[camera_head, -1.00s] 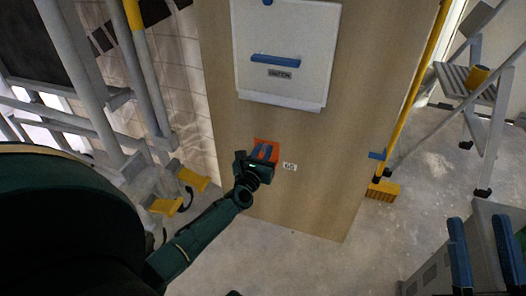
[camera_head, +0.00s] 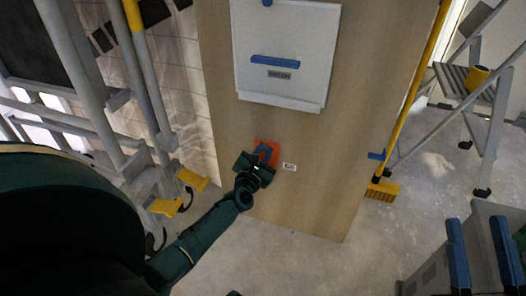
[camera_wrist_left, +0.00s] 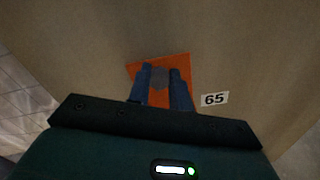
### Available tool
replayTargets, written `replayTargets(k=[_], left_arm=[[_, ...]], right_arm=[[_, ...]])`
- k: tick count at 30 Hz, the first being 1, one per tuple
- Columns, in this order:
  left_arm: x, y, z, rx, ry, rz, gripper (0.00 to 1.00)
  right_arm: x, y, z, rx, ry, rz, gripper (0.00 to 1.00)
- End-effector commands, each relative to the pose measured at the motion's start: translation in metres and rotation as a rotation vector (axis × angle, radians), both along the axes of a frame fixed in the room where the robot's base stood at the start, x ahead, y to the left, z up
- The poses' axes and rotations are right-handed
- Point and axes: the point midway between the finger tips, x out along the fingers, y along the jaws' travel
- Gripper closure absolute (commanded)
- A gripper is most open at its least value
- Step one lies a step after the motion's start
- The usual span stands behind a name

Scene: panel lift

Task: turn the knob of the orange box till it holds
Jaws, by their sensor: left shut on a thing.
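The orange box (camera_head: 268,142) is on the upright wooden panel, below the white cabinet. It also shows in the left wrist view (camera_wrist_left: 158,98), tilted in the picture. My left gripper (camera_head: 265,153) is at the front of the box, its blue fingers on either side of the grey knob (camera_wrist_left: 159,77). The fingers (camera_wrist_left: 161,74) are shut on the knob, which is mostly hidden in the head view. Any mark on the knob is too small to read. My right gripper is not in view.
A label reading 65 (camera_wrist_left: 214,98) is right of the box. The white cabinet (camera_head: 285,45) has a blue handle. A yellow broom (camera_head: 382,190) and a stepladder (camera_head: 467,85) stand at the right. Grey scaffold tubes (camera_head: 80,75) are at the left. Bare floor lies below the panel.

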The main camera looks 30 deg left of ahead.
Motion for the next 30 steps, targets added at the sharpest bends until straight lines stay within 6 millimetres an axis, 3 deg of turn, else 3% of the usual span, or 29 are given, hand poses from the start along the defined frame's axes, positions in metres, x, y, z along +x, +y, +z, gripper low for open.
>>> replayTargets(k=[30], left_arm=[[0.001,-0.002,-0.002,0.908,0.219,0.0,1.0]], right_arm=[[-0.008,0.004,-0.028,0.015,0.218,-0.001,0.64]])
